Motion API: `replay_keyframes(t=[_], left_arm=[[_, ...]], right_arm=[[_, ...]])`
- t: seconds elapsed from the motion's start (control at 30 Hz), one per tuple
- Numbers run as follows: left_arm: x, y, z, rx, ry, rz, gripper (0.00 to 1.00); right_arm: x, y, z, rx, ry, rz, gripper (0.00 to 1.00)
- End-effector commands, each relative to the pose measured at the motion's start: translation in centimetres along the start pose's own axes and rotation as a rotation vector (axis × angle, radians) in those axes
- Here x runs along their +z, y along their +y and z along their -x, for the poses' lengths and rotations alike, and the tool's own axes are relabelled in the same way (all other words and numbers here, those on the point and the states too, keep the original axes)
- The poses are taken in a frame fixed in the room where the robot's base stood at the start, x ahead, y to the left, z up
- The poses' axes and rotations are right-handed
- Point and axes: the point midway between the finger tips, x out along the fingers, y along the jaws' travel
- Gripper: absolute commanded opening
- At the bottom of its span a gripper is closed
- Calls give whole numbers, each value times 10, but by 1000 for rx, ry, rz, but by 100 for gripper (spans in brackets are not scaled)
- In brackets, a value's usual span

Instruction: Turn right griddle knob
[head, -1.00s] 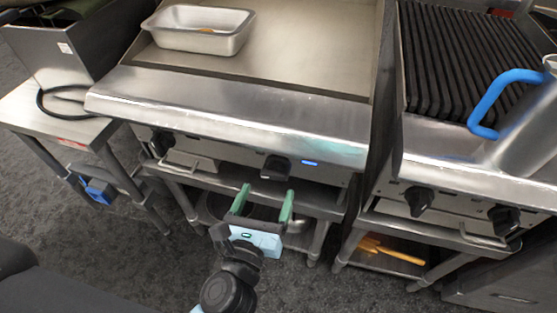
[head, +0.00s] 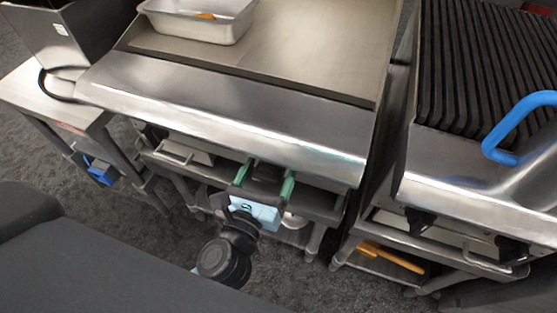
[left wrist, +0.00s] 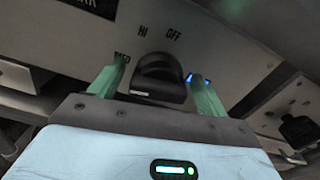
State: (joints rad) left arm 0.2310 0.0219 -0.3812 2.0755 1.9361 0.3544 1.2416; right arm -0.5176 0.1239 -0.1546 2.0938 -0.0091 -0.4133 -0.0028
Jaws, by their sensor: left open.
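The griddle (head: 215,115) has a broad steel front lip above its control panel. The right griddle knob (left wrist: 160,78) is black and shows in the left wrist view, with HI and OFF printed above it. In the head view it is a dark shape under the lip, partly hidden. My left gripper (head: 268,170) is open, with its two green fingers pointing at the panel. In the left wrist view its fingers stand to the left and right of the knob, with gaps. I cannot tell whether the fingertips touch the panel. My right gripper is not in view.
A steel pan (head: 200,25) sits on the griddle top. A steel side table (head: 45,100) is at left. An orange-yellow tool (head: 390,258) lies on the shelf below the grill.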

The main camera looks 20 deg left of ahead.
Motion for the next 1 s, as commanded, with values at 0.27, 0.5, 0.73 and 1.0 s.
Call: replay_keyframes(t=[0.27, 0.5, 0.73, 1.0], left_arm=[[0, 2, 0, 0, 0, -1, 76], [0, 2, 0, 0, 0, -1, 55], [0, 2, 0, 0, 0, -1, 32], [2, 2, 0, 0, -1, -45, 32]], right_arm=[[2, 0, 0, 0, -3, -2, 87], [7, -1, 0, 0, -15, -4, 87], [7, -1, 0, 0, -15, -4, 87], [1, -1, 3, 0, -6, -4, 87]])
